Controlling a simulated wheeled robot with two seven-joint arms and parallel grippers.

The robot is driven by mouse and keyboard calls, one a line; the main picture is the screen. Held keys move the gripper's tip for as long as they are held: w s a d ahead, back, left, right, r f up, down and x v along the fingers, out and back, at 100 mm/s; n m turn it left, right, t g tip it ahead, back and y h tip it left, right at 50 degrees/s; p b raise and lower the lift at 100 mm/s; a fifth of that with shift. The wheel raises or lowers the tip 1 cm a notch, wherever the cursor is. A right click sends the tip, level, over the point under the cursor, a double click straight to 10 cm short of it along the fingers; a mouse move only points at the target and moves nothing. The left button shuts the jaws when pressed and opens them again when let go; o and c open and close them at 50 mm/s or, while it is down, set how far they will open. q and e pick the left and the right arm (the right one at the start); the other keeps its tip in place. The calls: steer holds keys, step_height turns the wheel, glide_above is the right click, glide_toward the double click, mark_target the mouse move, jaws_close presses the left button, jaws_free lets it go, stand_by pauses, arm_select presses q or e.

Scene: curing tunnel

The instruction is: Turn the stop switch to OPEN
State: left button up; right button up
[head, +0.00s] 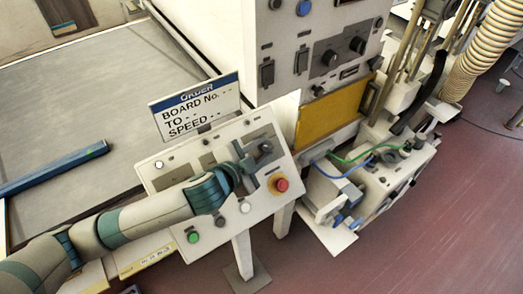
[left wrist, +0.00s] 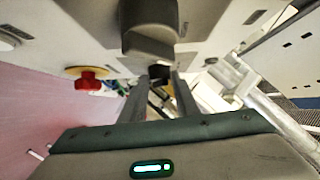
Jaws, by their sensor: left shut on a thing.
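The control panel (head: 172,165) is a tilted pale board on a post, with knobs and push buttons. The dark switch (head: 266,147) sits on a grey plate at the panel's upper right; I take it to be the stop switch. My left gripper (head: 256,156) reaches across the panel to this switch and is shut on it. In the left wrist view the gripper's two fingers (left wrist: 161,82) close around a dark piece (left wrist: 158,71) near the panel face. The fingers partly hide the switch, and its setting and lettering cannot be read. My right gripper is not in view.
A red emergency button (head: 281,184) is close beside my gripper, also seen in the left wrist view (left wrist: 88,80). Green (head: 194,237) and white (head: 245,207) buttons are below. An order sign (head: 196,105) stands behind the panel. A tall cabinet (head: 290,35) rises behind; red floor is right.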

arm_select(q)
steer(key=m+g, duration=0.2)
steer(key=w+m+g, duration=0.1)
steer(key=shift+a+r+h, duration=0.2)
steer(key=shift+r+h, duration=0.1)
steer(key=shift+r, duration=0.1)
steer(key=shift+w+r+m+g, duration=0.1)
steer(key=shift+r+m+g, duration=0.05)
steer(key=shift+m+g, duration=1.25)
steer(key=o, duration=1)
steer(key=shift+d, duration=0.1)
steer(key=shift+o, duration=0.2)
steer(key=shift+s+a+r+b, duration=0.25)
steer(key=shift+a+r+b, duration=0.15)
steer(key=shift+r, duration=0.05)
steer(key=b+v, duration=0.5)
steer(key=v, duration=1.1)
steer(key=shift+w+d+r, duration=0.25)
steer(key=shift+r, duration=0.05)
